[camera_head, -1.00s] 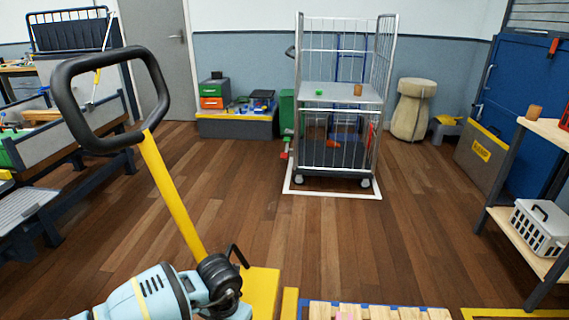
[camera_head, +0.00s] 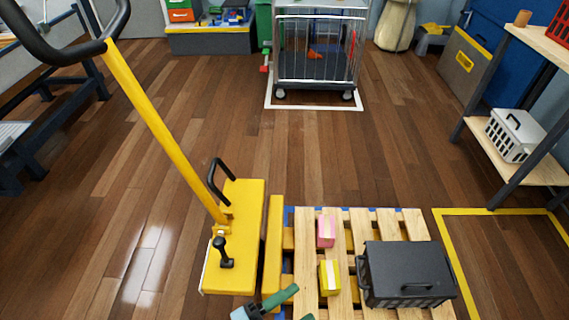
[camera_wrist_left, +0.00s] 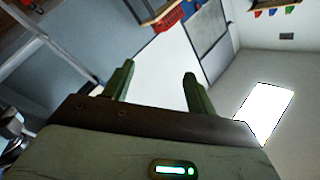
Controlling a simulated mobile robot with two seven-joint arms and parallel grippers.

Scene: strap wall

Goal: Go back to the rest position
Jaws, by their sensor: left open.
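My left gripper (camera_head: 291,307) shows at the bottom edge of the head view, partly cut off, with green fingers in front of the pallet's near left part. In the left wrist view its two fingers (camera_wrist_left: 158,75) stand apart with nothing between them. That view looks at the walls and a bright panel. My right gripper is in neither view.
A wooden pallet (camera_head: 387,222) holds a pink box (camera_head: 326,231), a yellow box (camera_head: 330,278) and a dark lidded crate (camera_head: 408,275). A yellow pallet truck (camera_head: 236,265) stands left. A shelf (camera_head: 535,172) stands right. Floor beyond is clear up to the cage trolley (camera_head: 316,55).

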